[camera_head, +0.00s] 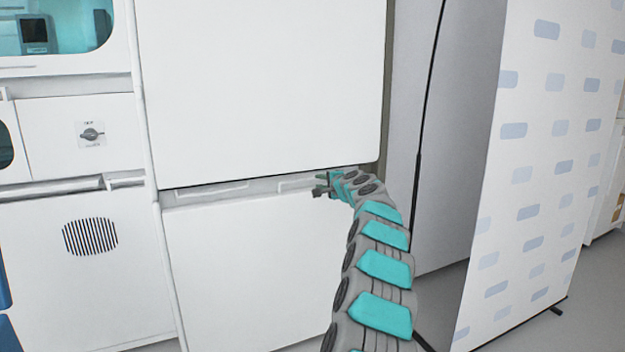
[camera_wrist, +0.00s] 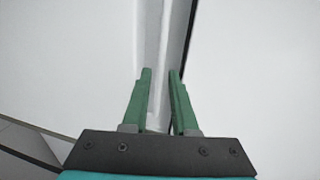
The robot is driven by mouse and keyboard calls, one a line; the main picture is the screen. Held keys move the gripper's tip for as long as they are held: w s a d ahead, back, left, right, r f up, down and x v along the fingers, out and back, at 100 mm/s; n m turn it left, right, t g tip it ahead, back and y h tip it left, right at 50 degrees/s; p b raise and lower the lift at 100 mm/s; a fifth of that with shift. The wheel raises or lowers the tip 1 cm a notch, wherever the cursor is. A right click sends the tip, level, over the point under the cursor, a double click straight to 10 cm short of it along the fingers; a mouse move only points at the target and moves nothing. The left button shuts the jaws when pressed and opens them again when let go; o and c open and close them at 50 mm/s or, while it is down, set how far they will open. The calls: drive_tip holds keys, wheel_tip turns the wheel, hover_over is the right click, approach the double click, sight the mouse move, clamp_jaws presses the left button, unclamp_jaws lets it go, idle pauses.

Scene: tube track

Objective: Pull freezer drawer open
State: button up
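The freezer drawer (camera_head: 250,270) is the plain white lower panel of the tall white unit, and it looks flush with the front. A recessed grey strip (camera_head: 210,190) runs along its top edge, below the upper door (camera_head: 260,80). My gripper (camera_head: 318,187) is at the right end of this strip, with its fingers apart. In the wrist view, the two green fingers of my gripper (camera_wrist: 160,72) point along the pale strip (camera_wrist: 152,40) between two white panels. The fingers look open, with the strip showing between them. I cannot tell whether they touch the drawer edge.
A white cabinet with a knob (camera_head: 91,134) and a round vent (camera_head: 90,237) stands on the left. A white patterned screen (camera_head: 545,150) stands on the right, its foot on the grey floor (camera_head: 545,325).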

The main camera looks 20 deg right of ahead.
sight(313, 179)
drive_tip(key=shift+w+d+f+p, duration=0.1)
drive_tip(key=shift+w+d+p, duration=0.1)
drive_tip(key=shift+w, duration=0.35)
drive_tip(key=shift+w+d+f+p, duration=0.1)
drive_tip(key=shift+w+p, duration=0.05)
drive_tip(key=shift+w, duration=0.35)
drive_tip(key=shift+w+p, duration=0.3)
drive_tip(key=shift+w, duration=0.25)
drive_tip(key=shift+p+x, duration=0.65)
drive_tip(key=shift+x, duration=0.55)
drive_tip(key=shift+w+r+p, duration=0.15)
drive_tip(key=shift+w+p, duration=0.35)
drive_tip(key=shift+p, duration=0.05)
drive_tip(key=shift+w+a+f+p, duration=0.1)
drive_tip(key=shift+w+f+p, duration=0.2)
drive_tip(key=shift+w+p, duration=0.25)
